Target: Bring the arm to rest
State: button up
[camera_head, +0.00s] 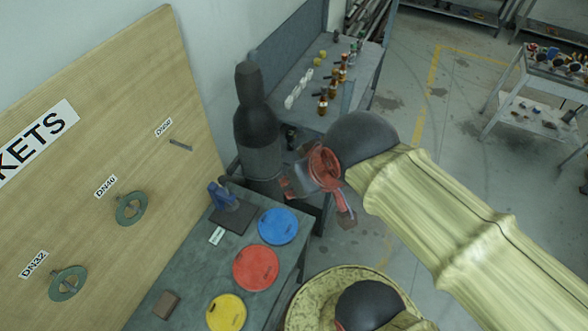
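My arm comes in from the right in a pale yellow sleeve with a black joint. My gripper (322,197), with red and grey parts, hangs past the red wrist collar, in front of the dark cylinder and right of the workbench. It looks clear of the bench top. The fingers are small and partly hidden, so I cannot tell how far apart they are. I see nothing clearly held in it.
The workbench (193,268) holds a blue tool (222,197) on a dark plate, blue (278,226), red (255,268) and yellow (226,313) discs and a brown block (167,304). A dark cylinder (258,130) stands behind. A gasket board (100,130) leans left.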

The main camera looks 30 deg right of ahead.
notch_tip(320, 180, down, 17)
jog(key=b, duration=1.7)
jog(key=shift+f, duration=0.15)
